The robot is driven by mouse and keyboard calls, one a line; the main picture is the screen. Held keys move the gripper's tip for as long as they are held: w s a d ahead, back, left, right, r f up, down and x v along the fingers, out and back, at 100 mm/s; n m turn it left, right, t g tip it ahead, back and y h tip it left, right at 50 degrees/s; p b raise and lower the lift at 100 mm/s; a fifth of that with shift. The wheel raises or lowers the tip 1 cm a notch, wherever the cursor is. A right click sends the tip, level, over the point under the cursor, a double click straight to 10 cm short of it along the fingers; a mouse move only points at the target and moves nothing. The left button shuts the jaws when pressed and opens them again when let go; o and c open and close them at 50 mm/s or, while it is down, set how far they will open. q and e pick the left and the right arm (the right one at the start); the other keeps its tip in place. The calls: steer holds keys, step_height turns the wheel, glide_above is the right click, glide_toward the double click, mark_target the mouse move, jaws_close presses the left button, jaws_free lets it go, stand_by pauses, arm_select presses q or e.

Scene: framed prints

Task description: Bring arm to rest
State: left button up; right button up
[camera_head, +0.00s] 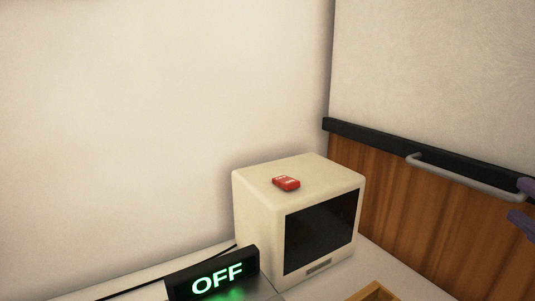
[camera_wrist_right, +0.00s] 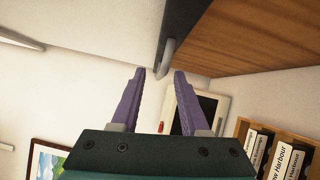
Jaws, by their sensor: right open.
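My right gripper (camera_head: 523,205) shows only as purple fingertips at the right edge of the head view, in front of the wooden panel. Most of the right arm is outside the head view. My left gripper is in neither view.
A cream monitor-like box (camera_head: 262,215) with a red item (camera_head: 286,183) on top stands in the corner. A lit OFF sign (camera_head: 215,277) is in front. The wrist view shows a binder rack (camera_wrist_right: 240,135) and framed picture (camera_wrist_right: 48,160).

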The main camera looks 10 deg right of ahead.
steer(key=s+a+r+m+g+y+p, duration=0.2)
steer(key=s+a+m+g+p, duration=0.5)
steer(key=s+a+m, duration=0.15)
steer(key=s+a+r+m+g+y+p, duration=0.1)
steer(key=s+a+r+m+g+p, duration=0.1)
steer(key=s+a+m+g+p, duration=0.6)
step_height(320, 180, up, 35)
steer(key=p, duration=3.4)
steer(key=shift+s+a+n+p, duration=0.2)
steer(key=shift+s+n+p, duration=0.15)
steer(key=shift+p, duration=0.05)
